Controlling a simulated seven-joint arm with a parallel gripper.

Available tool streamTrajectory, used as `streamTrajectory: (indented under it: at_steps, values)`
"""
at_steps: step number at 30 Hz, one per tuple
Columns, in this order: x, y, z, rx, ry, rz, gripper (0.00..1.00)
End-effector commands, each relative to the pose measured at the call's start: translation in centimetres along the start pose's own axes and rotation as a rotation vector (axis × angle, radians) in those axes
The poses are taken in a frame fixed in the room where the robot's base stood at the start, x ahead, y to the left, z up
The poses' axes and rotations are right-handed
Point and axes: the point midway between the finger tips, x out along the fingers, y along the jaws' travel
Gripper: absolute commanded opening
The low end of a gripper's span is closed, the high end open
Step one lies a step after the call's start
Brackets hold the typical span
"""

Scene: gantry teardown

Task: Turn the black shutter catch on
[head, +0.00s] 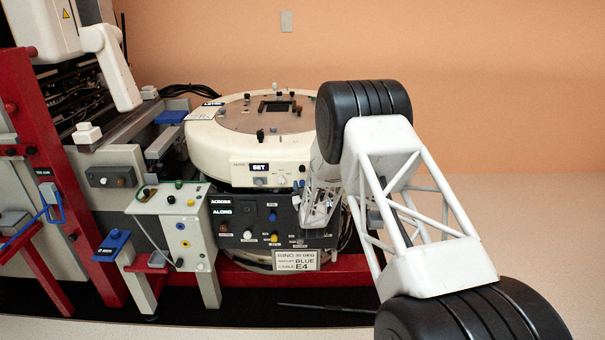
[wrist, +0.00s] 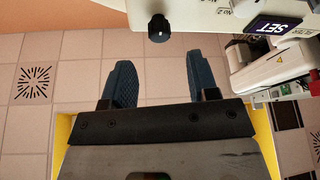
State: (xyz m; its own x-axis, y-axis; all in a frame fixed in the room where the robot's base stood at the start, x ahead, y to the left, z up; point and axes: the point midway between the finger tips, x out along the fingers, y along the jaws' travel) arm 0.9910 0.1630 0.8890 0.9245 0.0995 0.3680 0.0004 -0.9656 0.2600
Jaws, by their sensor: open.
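A black knob (wrist: 159,27) with a pale mark stands out from the cream housing at the top of the wrist view. It may be the shutter catch, but no label on it is readable. My gripper (wrist: 160,70) is open and empty, with its two blue ribbed fingers spread below the knob in the picture. The knob lines up between the fingers, apart from both. In the head view a small dark knob (head: 301,184) sits right of the SET label (head: 260,167) on the round cream head (head: 212,145).
Other dark knobs, including one on the head's rim (head: 260,135), stand nearby. Below is a dark control panel (head: 240,222) with several coloured knobs, and a plaque (head: 297,260). A cream panel (head: 180,225) and red frame (head: 50,150) stand left.

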Motion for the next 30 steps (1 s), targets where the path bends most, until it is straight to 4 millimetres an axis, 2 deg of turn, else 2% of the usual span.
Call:
streamTrajectory:
  at_steps: [12,18,27,30]
  values:
    - [4.9,0.0,-0.1,0.0,0.002,0.001,0.54]
    - [5.8,0.0,-0.1,-0.001,0.002,0.0,0.54]
    - [6.0,0.0,-0.1,-0.001,0.002,0.001,0.54]
    - [6.0,0.0,-0.1,-0.001,0.002,0.001,0.4]
